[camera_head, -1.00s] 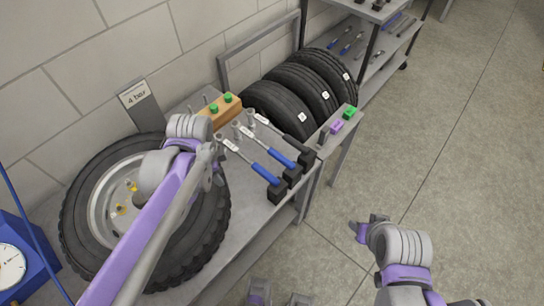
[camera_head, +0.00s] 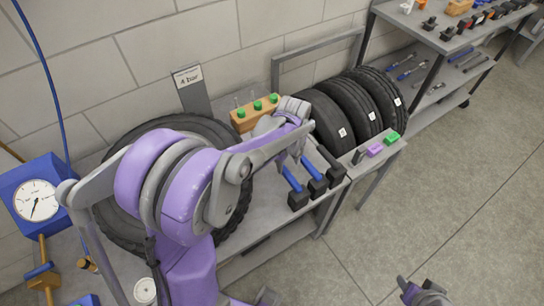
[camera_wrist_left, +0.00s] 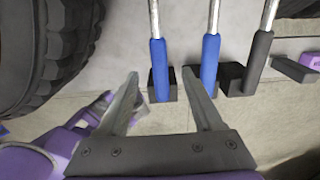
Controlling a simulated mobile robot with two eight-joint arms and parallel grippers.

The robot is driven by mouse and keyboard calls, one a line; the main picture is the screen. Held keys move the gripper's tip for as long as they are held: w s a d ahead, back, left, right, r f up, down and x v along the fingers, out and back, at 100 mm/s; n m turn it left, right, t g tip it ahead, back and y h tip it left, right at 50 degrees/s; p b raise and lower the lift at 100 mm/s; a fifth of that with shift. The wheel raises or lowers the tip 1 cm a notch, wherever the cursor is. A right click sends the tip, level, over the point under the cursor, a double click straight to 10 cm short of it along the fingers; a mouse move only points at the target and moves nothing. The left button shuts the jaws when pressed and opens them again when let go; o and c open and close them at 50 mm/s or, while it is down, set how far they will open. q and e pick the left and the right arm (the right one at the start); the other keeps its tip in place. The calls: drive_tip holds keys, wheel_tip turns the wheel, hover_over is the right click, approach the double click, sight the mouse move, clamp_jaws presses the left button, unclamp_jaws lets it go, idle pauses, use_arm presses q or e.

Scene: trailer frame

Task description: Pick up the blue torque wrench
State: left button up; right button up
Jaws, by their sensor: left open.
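Two torque wrenches with blue handles lie side by side on the grey bench, the left one (camera_head: 291,179) and the middle one (camera_head: 311,168). A third wrench (camera_head: 330,157) has a black handle. Handle ends rest in or by black blocks. My left gripper (camera_wrist_left: 160,74) is open above them. In the left wrist view the left blue handle (camera_wrist_left: 159,66) shows between its fingertips, not visibly gripped. The middle blue handle (camera_wrist_left: 210,62) is just right of the right finger. In the head view my arm hides the wrench heads. Part of my right gripper (camera_head: 408,288) shows at the bottom edge.
A mounted tyre (camera_head: 115,225) lies left of the wrenches, partly behind my arm. Several tyres (camera_head: 330,125) stand right of them. A wooden block with green tops (camera_head: 255,112) is behind. A blue gauge box (camera_head: 22,185) is at left. Floor at right is clear.

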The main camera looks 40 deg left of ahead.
sight(288, 173)
use_arm(q)
wheel_tip(288, 173, down, 5)
drive_tip(key=shift+s+d+f, duration=0.1)
drive_tip(key=shift+f, duration=0.05)
clamp_jaws()
idle(0.4)
